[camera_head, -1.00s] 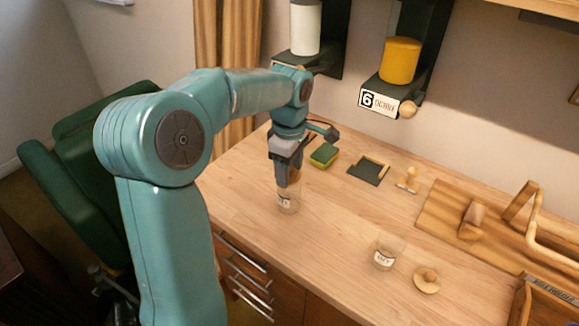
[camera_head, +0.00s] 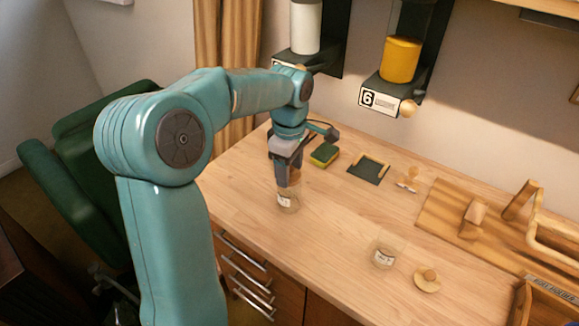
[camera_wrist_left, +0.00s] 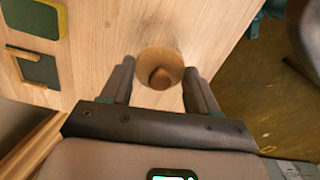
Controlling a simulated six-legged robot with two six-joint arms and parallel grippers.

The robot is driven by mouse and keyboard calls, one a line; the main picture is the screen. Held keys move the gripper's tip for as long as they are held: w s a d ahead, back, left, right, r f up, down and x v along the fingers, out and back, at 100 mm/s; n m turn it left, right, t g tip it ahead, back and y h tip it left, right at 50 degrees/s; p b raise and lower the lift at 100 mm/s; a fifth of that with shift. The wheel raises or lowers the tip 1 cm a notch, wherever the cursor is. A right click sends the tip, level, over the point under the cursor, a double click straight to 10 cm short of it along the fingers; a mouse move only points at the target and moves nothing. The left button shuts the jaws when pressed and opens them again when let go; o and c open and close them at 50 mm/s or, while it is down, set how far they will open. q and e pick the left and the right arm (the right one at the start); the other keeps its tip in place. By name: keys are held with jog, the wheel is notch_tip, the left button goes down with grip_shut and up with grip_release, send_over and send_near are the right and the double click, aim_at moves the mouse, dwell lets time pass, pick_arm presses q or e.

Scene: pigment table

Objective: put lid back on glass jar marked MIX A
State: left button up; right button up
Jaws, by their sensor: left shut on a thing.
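My left gripper (camera_head: 289,184) points down over a small clear glass jar (camera_head: 288,203) with a white label, at the left part of the table. It is shut on a round wooden lid (camera_wrist_left: 160,70) with a knob, seen from above between the fingers in the left wrist view. The lid is at the jar's mouth; I cannot tell whether it rests on the rim. A second glass jar (camera_head: 383,257) stands open to the right, with another knobbed wooden lid (camera_head: 427,280) lying beside it. The lettering on both labels is too small to read. My right gripper is not in view.
A green and yellow sponge (camera_head: 324,154), a dark pad (camera_head: 369,169) and a small wooden stamp-like piece (camera_head: 408,181) lie behind. A wooden board (camera_head: 450,225) with wooden pieces is at the right. The table between the two jars is clear.

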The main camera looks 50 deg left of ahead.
pick_arm(q)
jog(key=o, duration=1.3)
jog(key=shift+r+p, duration=3.05)
jog(key=shift+r, duration=0.5)
grip_shut()
